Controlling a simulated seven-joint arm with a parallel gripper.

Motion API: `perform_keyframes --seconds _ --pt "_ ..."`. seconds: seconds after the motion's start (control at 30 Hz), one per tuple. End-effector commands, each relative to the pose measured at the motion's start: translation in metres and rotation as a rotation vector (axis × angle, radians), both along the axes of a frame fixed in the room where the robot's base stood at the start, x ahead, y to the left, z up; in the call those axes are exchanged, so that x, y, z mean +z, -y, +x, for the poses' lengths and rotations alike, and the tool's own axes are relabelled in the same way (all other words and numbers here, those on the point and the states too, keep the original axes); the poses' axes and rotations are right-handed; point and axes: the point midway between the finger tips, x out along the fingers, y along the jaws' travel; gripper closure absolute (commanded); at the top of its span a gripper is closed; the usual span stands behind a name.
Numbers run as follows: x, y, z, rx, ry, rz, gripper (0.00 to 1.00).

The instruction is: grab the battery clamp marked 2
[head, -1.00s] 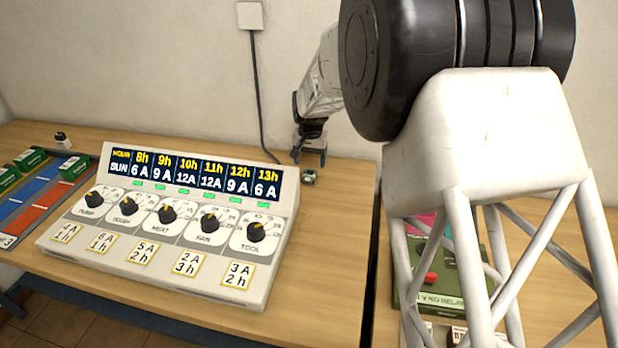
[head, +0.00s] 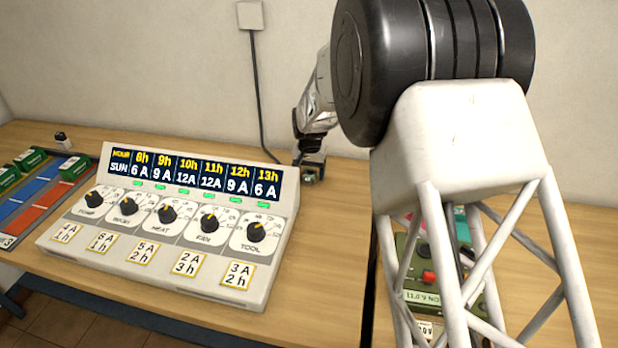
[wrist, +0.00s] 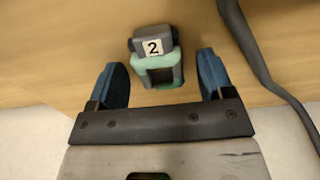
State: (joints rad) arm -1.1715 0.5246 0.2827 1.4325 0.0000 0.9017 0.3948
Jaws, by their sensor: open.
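The battery clamp marked 2 (wrist: 157,67) sits on the wooden table in the wrist view, dark grey and green with a white "2" label. My gripper (wrist: 163,80) is open, with one blue finger to each side of the clamp's lower part and a gap on both sides. In the head view my gripper (head: 309,168) is at the back of the table, right of the console. The clamp (head: 308,178) shows only as a small piece there, mostly hidden by my gripper.
The console (head: 180,215) with a display and several knobs stands left of my gripper. A dark cable (wrist: 250,40) runs close by on the right in the wrist view. A green box (head: 420,275) sits on the right table, partly behind my arm. Green blocks (head: 32,158) lie at far left.

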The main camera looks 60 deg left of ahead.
Motion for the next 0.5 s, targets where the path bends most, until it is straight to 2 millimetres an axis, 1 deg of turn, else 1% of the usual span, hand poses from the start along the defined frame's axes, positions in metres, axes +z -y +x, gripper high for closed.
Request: perform_keyframes --seconds 0.13,0.17,0.5 --pt "0.0001 0.0000 0.0000 0.000 0.000 0.000 0.26" --pt "0.0001 0.0000 0.0000 0.000 0.000 0.000 0.29" --pt "0.0002 0.0000 0.0000 0.000 0.000 0.000 0.81"
